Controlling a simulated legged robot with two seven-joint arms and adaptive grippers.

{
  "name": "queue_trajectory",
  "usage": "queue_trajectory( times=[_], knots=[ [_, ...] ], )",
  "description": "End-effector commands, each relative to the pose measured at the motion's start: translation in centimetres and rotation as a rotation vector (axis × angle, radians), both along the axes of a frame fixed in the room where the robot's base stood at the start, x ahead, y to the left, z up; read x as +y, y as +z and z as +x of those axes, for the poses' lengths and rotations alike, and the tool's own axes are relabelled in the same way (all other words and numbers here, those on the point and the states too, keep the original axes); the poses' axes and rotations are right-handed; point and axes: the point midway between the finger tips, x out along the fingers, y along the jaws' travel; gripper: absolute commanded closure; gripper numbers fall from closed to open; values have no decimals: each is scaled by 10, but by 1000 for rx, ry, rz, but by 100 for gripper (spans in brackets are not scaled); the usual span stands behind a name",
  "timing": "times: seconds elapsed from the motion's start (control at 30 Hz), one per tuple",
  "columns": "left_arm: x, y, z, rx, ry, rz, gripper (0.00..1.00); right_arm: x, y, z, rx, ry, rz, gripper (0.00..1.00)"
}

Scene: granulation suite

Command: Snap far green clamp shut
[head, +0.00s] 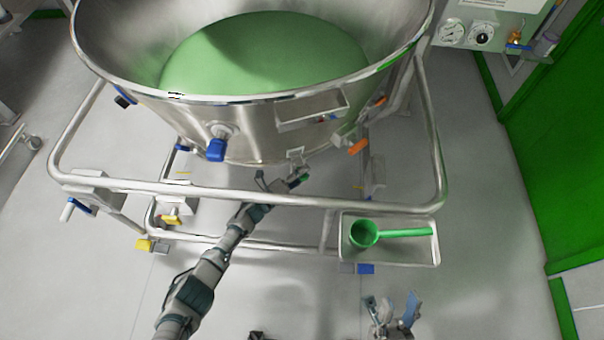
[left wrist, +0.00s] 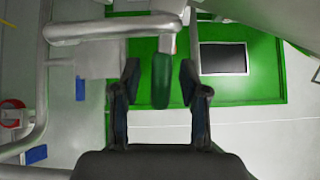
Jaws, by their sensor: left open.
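The green clamp handle (head: 299,181) is small in the head view, low on the front of the steel bowl, just beyond my left gripper (head: 282,182). In the left wrist view the dark green handle (left wrist: 161,80) hangs down from a pale metal part. It stands between the two open fingers of my left gripper (left wrist: 160,82), with a gap visible on the right. Contact on the left is hard to tell. My right gripper (head: 391,314) is at the bottom of the head view, open and empty, away from the bowl.
The steel bowl (head: 190,112) holds green material. A blue handle (head: 216,150) and an orange handle (head: 358,147) flank the clamp. A tray (head: 390,258) holds a green scoop (head: 365,233).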

Motion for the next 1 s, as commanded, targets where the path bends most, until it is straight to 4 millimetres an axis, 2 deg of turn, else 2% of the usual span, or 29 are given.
queue_trajectory(
  times=[0.27,0.7,1.0],
  knots=[
    [14,-2,-13,0,-1,1,56,0,2,-3,-4,-1,1,60],
    [76,-5,-74,2,0,1,56,0,1,-2,-3,-1,0,60],
    [86,-5,-84,2,0,-1,56,0,1,-2,-3,0,1,60]
  ],
)
